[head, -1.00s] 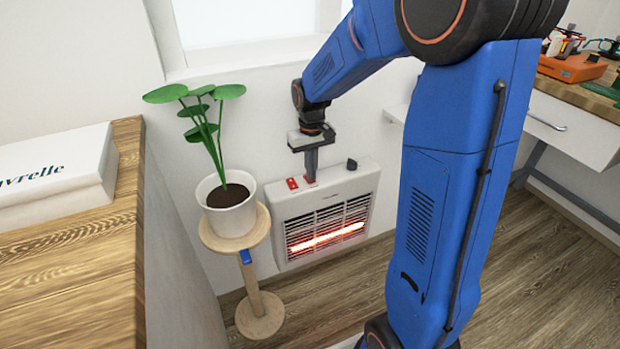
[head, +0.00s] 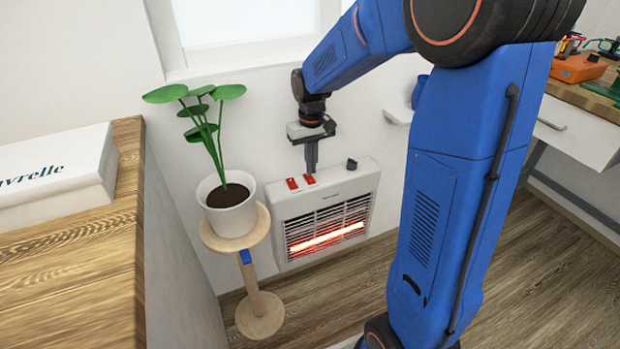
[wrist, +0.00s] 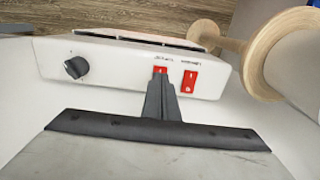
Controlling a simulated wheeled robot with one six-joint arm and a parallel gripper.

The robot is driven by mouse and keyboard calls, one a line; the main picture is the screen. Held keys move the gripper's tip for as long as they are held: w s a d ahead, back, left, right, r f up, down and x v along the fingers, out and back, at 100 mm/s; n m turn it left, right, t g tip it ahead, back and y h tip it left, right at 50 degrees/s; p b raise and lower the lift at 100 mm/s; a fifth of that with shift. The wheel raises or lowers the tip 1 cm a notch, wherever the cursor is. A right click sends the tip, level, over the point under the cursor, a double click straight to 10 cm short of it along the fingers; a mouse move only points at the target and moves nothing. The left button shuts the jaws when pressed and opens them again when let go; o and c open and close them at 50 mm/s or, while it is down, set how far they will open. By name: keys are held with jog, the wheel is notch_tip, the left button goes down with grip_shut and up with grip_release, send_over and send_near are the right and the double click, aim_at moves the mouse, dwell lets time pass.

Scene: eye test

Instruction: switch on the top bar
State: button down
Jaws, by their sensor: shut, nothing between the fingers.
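A white heater (head: 358,188) hangs low on the wall in the head view. Its lower bar (head: 327,239) glows orange-red; no glow shows higher up behind the grille. Two red switches sit on its top face: a left one (head: 292,183) and a right one (head: 309,180). In the wrist view these are the outer switch (wrist: 190,82) and the one at my fingertips (wrist: 160,70), partly hidden by them. The labels are too small to read. My gripper (head: 312,170) is shut and empty, pointing down just above the right switch in the head view.
A dark knob (head: 352,163) stands on the heater's top, right of the switches. A potted plant (head: 231,212) on a wooden stand (head: 235,243) is close on the left. A small wall shelf (head: 399,116) is at the right, with a blue object (head: 418,91) on it.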

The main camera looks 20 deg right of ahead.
aim_at(311, 181)
notch_tip(311, 181, up, 4)
dwell(0.5)
dwell(0.5)
jog(key=s+r+t, duration=0.2)
jog(key=s, duration=1.2)
jog(key=s+r+t, duration=0.2)
jog(key=s+r, duration=0.1)
jog(key=s, duration=1.2)
jog(key=shift+s+a+t, duration=0.15)
jog(key=shift+s+t, duration=0.15)
jog(key=shift+t, duration=0.1)
